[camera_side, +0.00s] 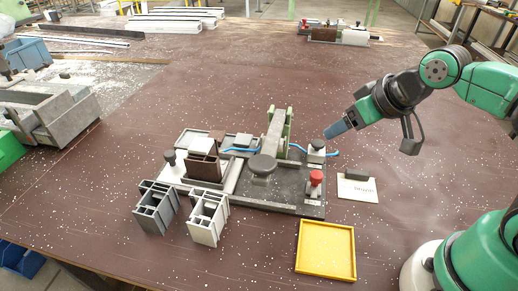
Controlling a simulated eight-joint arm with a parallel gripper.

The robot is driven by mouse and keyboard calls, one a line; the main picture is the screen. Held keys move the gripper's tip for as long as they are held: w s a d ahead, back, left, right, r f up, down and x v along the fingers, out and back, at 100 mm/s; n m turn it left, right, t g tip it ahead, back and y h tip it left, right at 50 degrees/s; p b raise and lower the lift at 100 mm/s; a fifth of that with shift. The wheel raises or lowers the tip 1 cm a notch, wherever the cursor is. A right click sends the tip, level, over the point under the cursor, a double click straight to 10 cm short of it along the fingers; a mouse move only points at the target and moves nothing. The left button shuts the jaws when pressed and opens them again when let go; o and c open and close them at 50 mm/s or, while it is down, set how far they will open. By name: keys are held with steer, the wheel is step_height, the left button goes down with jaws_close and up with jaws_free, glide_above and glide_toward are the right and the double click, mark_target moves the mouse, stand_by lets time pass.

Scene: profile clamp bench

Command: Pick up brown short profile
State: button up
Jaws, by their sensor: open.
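My gripper (334,130) is at the upper right of the fixture, pointing down and left, well apart from the brown profile. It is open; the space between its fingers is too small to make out.
A dark grey profile (156,208) and a light grey profile (208,218) stand in front of the fixture. The fixture carries a red knob (316,177), a dark round knob (262,165) and a green clamp lever (287,130). A yellow tray (326,274) lies empty at the front.

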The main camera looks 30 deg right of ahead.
mark_target(205, 145)
steer(key=o, duration=0.5)
steer(key=shift+o, duration=0.2)
steer(key=w+a+n, duration=0.1)
steer(key=w+a, duration=0.1)
steer(key=w, duration=0.1)
steer(key=w+a+r+n+g+y, duration=0.1)
steer(key=w+a+n, duration=0.1)
steer(key=w+a, duration=0.1)
steer(key=w+a+r+n+g+y, duration=0.1)
steer(key=w+a, duration=0.2)
steer(key=shift+w+n, duration=0.15)
steer(key=shift+n, duration=0.25)
steer(key=w+a+f+n, duration=0.1)
steer(key=w+a, duration=0.1)
steer(key=a, duration=0.1)
steer(key=w+a+f+n+g, duration=0.1)
steer(key=a+f, duration=0.1)
steer(key=a, duration=0.1)
steer(key=w+a+f+n+y, duration=0.1)
steer(key=w+a+f+n, duration=0.1)
steer(key=a, duration=0.1)
steer(key=shift+w+g, duration=0.35)
steer(key=shift+g, duration=0.05)
steer(key=shift+w+a+f, duration=0.2)
steer(key=shift+a+f, duration=0.2)
steer(key=shift+f, duration=0.15)
steer(key=shift+x, duration=2.5)
